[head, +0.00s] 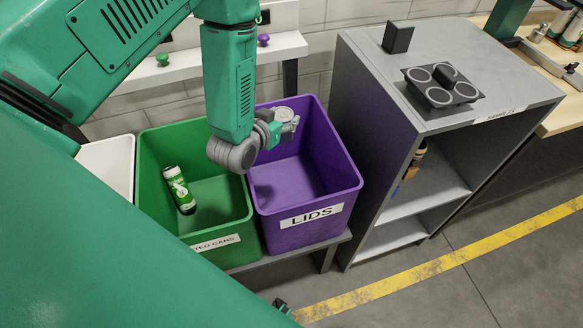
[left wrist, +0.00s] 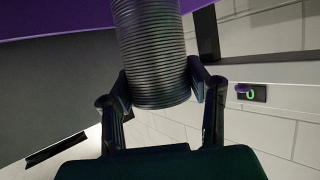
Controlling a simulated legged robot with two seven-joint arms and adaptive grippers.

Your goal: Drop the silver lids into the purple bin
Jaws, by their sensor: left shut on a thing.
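The purple bin (head: 318,214), labelled LIDS, stands at the centre of the head view, open at the top. My left gripper (head: 284,124) is over the rear left part of this bin. It is shut on a ridged cylindrical stack of silver lids, whose round pale top (head: 285,113) shows in the head view. In the left wrist view the stack of silver lids (left wrist: 153,55) sits between the two fingers (left wrist: 162,92). A purple strip of the bin (left wrist: 60,18) shows behind it. The bin floor that I can see is bare; part is hidden by my arm.
A green bin (head: 152,190) with one green-and-white can (head: 179,190) adjoins the purple bin on the left. A grey cabinet (head: 375,115) stands close on the right, with a dark holder (head: 440,87) on top. A white shelf (head: 190,62) runs behind.

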